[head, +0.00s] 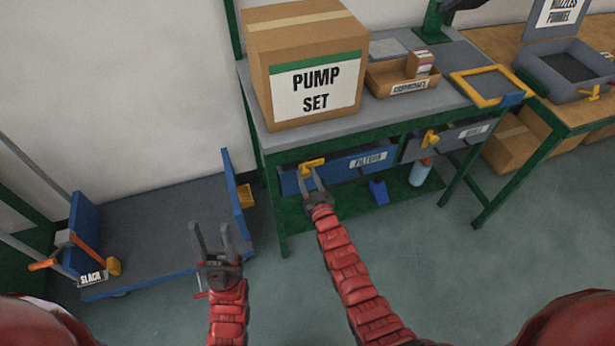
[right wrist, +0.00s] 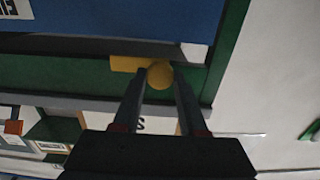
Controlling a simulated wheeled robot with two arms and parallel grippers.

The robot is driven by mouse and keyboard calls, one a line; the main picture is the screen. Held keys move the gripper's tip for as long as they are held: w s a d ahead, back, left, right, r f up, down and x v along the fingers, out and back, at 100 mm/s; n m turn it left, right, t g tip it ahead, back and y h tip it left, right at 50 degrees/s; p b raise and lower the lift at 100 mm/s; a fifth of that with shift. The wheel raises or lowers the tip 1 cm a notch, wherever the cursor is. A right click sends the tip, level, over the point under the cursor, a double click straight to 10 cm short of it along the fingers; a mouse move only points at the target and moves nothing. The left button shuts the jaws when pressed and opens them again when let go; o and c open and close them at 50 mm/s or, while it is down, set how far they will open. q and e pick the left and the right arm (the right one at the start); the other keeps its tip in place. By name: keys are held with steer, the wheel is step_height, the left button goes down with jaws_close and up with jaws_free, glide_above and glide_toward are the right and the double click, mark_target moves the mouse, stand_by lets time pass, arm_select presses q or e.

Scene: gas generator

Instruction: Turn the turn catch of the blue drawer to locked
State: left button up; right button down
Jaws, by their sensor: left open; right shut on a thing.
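The blue drawer (head: 345,172) with a white label sits under the green-framed bench, below the box marked PUMP SET. Its yellow turn catch (head: 313,163) is near the drawer's left end. My right gripper (head: 312,178) is at the catch. In the right wrist view, the drawer front (right wrist: 120,16) is at the top and the catch bar (right wrist: 127,64) lies sideways, with its round yellow end (right wrist: 160,76) between the fingers. The right gripper is shut on the catch. My left gripper (head: 209,228) is open and empty in front of the blue-sided cart.
A grey drawer (head: 455,141) with its own yellow catch (head: 430,138) is to the right. The PUMP SET box (head: 312,60) stands on the bench. A flat cart (head: 165,235) with blue ends stands at left. The floor in front is clear.

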stand_by(0.4)
steer(key=m+b, duration=0.3)
steer(key=shift+f, duration=0.2)
steer(key=m+b, duration=0.9)
steer(key=b, duration=0.1)
steer(key=shift+d+f, duration=0.1)
steer(key=shift+d, duration=0.15)
steer(key=m+b, duration=0.1)
steer(key=m, duration=0.2)
steer(key=shift+b, duration=0.35)
steer(key=shift+r+m+b, duration=0.2)
steer(key=shift+m+b, duration=0.45)
steer(key=shift+m, duration=0.75)
steer(key=shift+w, duration=0.1)
steer(key=shift+c, duration=2.4)
jaws_free()
